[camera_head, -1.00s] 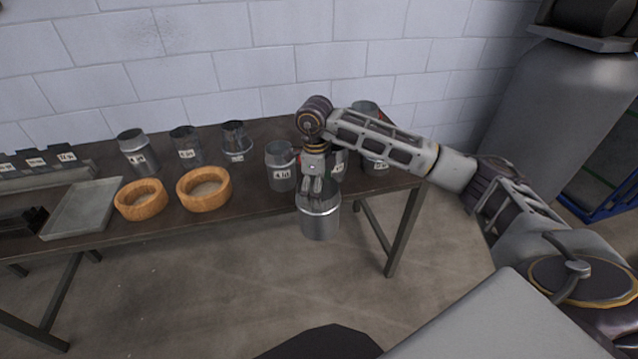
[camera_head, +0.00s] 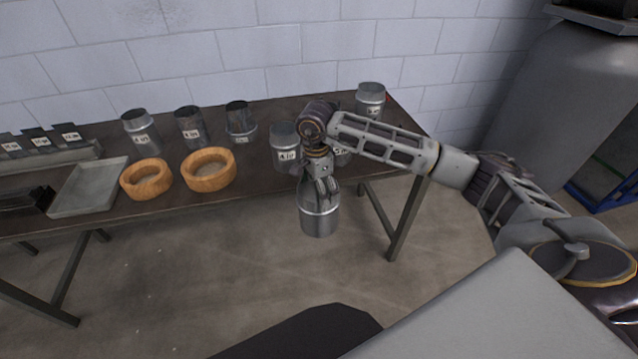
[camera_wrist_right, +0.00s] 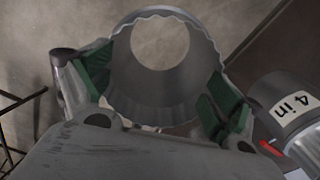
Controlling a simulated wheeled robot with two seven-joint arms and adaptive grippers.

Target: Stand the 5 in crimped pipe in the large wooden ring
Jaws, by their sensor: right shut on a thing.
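My right gripper (camera_head: 324,186) is shut on a metal pipe (camera_head: 319,213) and holds it upright in the air in front of the table's front edge. In the right wrist view the pipe (camera_wrist_right: 165,70) has a wavy, crimped upper rim and sits between the green finger pads. No size label shows on it. The large wooden ring (camera_head: 208,170) lies on the table, left of the held pipe, and looks empty. A smaller wooden ring (camera_head: 146,179) lies to its left. My left gripper is not in view.
Several labelled pipes stand along the table (camera_head: 110,213), including a 4 in pipe (camera_head: 285,146) close behind my gripper; it also shows in the right wrist view (camera_wrist_right: 285,100). A grey tray (camera_head: 88,187) lies left of the rings. Open floor is in front.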

